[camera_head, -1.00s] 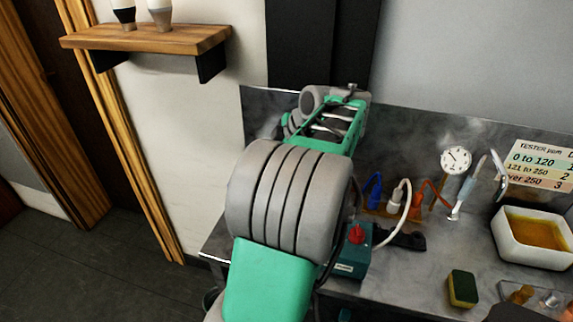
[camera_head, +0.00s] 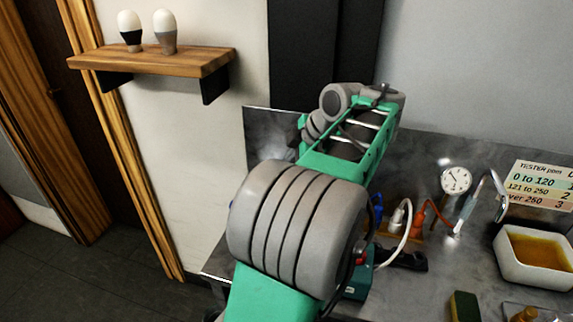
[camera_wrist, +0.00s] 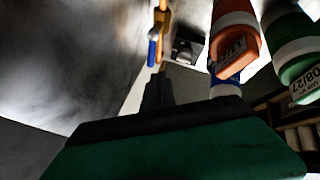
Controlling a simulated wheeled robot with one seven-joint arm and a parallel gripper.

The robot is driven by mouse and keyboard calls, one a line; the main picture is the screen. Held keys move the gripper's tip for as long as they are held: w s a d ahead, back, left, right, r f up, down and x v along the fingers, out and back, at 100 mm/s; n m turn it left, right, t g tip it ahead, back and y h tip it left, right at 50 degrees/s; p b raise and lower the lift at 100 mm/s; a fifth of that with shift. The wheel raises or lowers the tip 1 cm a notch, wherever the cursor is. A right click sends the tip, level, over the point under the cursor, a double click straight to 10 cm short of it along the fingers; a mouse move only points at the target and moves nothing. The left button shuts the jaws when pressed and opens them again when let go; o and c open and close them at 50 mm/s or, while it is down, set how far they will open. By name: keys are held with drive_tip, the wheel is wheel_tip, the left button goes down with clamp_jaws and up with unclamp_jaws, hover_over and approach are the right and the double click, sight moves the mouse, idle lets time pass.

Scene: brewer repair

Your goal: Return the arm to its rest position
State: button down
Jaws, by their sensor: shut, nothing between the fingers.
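My arm, green and grey, rises through the middle of the head view and hides part of the metal bench (camera_head: 440,290). Its far end is folded in front of the back panel, and my gripper cannot be made out there. In the wrist view my gripper (camera_wrist: 158,90) shows as dark fingers beyond a green body. It is shut and empty. An orange and white container (camera_wrist: 236,35) and a green and white one (camera_wrist: 295,50) appear at the upper right of that view, apart from the fingers. An orange and blue item (camera_wrist: 156,38) is just above the fingertips.
A wooden shelf (camera_head: 150,60) with two bulb-shaped items is on the left wall. On the bench are a dial gauge (camera_head: 455,180), a white tray of amber liquid (camera_head: 535,255), a sponge (camera_head: 464,306), and a teal box (camera_head: 357,285) partly behind my arm. Floor at left is clear.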

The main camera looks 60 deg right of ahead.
drive_tip(key=w+a+f+m+g+y+p, duration=0.1)
drive_tip(key=w+a+m, duration=0.1)
drive_tip(key=w+a, duration=0.7)
drive_tip(key=w+a+f+m+g+y, duration=0.15)
drive_tip(key=w+a, duration=0.35)
drive_tip(key=a, duration=0.8)
drive_tip(key=s+a+f+m, duration=0.2)
drive_tip(key=s+a+f, duration=0.1)
drive_tip(key=a, duration=0.6)
drive_tip(key=s+a+f+m+g+h+p, duration=0.1)
drive_tip(key=s+a+f, duration=0.3)
drive_tip(key=a, duration=0.6)
drive_tip(key=shift+s+a+f+m, duration=0.25)
drive_tip(key=shift+a+m, duration=0.05)
drive_tip(key=shift+m, duration=0.05)
drive_tip(key=shift+h, duration=0.25)
